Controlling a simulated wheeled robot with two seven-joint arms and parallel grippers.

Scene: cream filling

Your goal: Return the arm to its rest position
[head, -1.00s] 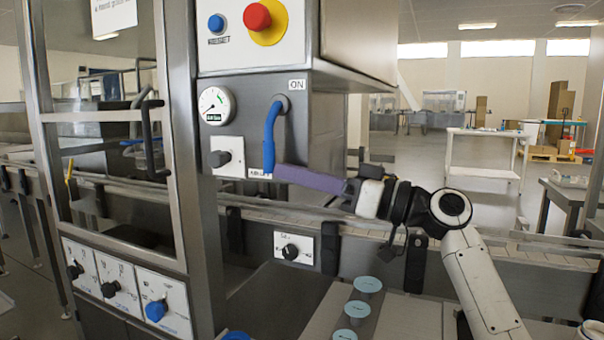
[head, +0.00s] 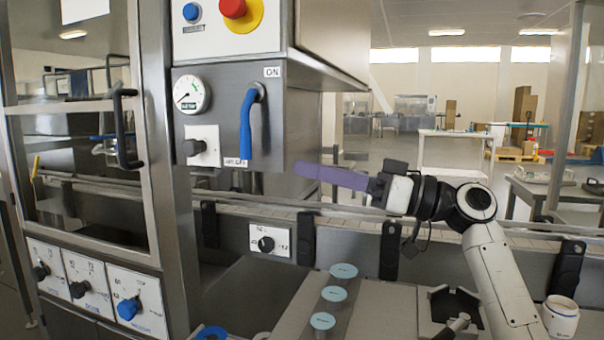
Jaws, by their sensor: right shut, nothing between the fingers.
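My right arm comes in from the lower right. Its gripper (head: 335,176) is shut, with its long purple fingers pointing left and holding nothing. The fingertips are in front of the machine's grey box and to the right of the blue lever (head: 246,122), with a visible gap between them. The lever hangs down from its pivot, its lower end by the lower label, with the ON label above. My left gripper is not in view.
The control panel has a red button (head: 232,8), a gauge (head: 191,94) and several knobs. A conveyor (head: 345,226) runs behind my right arm. Several round teal-topped pieces (head: 334,294) stand at the front. A white cup (head: 560,318) is at the lower right.

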